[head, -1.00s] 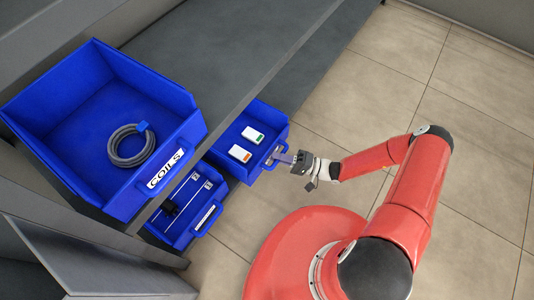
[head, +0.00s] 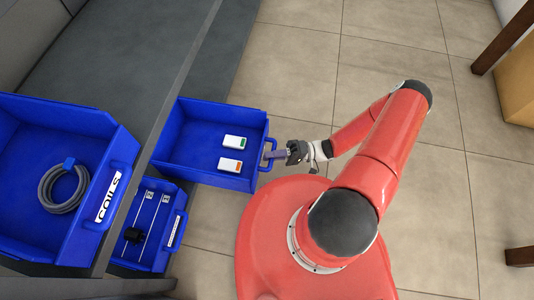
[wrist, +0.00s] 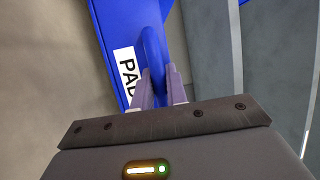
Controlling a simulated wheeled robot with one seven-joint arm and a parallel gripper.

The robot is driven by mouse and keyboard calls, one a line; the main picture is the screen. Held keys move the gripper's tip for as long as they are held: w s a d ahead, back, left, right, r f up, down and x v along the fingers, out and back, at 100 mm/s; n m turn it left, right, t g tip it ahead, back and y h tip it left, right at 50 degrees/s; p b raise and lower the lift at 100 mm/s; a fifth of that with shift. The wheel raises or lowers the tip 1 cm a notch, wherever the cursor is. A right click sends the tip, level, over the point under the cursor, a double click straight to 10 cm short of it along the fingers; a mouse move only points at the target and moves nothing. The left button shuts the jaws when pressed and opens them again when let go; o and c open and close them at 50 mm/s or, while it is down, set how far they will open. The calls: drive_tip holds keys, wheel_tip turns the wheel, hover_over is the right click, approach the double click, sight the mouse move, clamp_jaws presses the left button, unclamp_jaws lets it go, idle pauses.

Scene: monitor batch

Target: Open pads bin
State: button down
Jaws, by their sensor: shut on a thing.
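The pads bin (head: 203,169) is a blue open-top drawer bin, pulled out from the grey shelf unit. The wrist view shows the handle (wrist: 152,50) between the two fingers.
The blue coils bin (head: 85,130), holding a grey coil (head: 63,188), is at the left. Another blue bin (head: 150,225) with thin rods is pulled out below it. Tiled floor (head: 385,40) is clear behind my arm. Brown furniture legs (head: 505,38) stand at the right.

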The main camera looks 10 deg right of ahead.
drive_tip(key=c, duration=1.7)
unclamp_jaws()
drive_tip(key=shift+d, duration=0.15)
drive_tip(key=d+f, duration=0.1)
drive_tip(key=d, duration=0.6)
drive_tip(key=shift+d+f+b, duration=0.25)
drive_tip(key=shift+b, duration=0.05)
